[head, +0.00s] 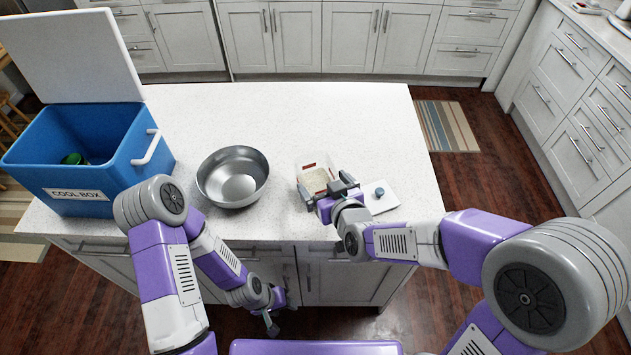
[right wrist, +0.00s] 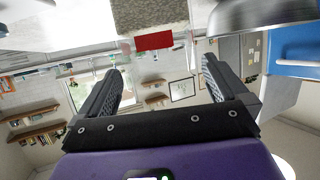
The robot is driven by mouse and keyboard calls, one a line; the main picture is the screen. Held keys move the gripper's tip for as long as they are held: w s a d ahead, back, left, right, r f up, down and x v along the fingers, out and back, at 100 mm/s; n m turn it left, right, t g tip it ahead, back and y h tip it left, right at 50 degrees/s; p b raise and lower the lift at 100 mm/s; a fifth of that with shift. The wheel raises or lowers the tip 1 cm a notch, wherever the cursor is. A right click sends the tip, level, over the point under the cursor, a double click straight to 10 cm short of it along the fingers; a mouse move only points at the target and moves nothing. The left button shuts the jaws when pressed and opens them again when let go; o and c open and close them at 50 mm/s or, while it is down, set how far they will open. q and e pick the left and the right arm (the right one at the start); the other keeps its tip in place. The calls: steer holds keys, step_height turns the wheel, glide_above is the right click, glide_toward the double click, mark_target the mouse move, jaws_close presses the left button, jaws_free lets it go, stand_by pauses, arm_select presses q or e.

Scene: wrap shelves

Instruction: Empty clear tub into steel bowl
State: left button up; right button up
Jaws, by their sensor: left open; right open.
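The steel bowl (head: 233,176) stands upright and looks empty near the middle of the counter; its rim also shows in the right wrist view (right wrist: 262,14). A small clear tub (head: 312,163) with beige contents and red patches sits to its right. In the right wrist view, a grainy beige block with a red patch, apparently the tub's contents (right wrist: 150,16), shows at the top. My right gripper (head: 328,187) is open at the tub's near side, hiding part of it; nothing shows between its fingers (right wrist: 160,88). My left gripper (head: 272,324) hangs open in front of the counter, below its edge.
A blue cool box (head: 100,178) with its white lid raised stands at the left, a green item inside. A white square piece with a grey knob (head: 380,192) lies right of the tub. The back of the counter (head: 300,110) is clear.

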mark_target(310, 166)
steer(key=b+x, duration=0.1)
steer(key=x, duration=0.5)
steer(key=shift+r, duration=0.15)
steer(key=c, duration=1.2)
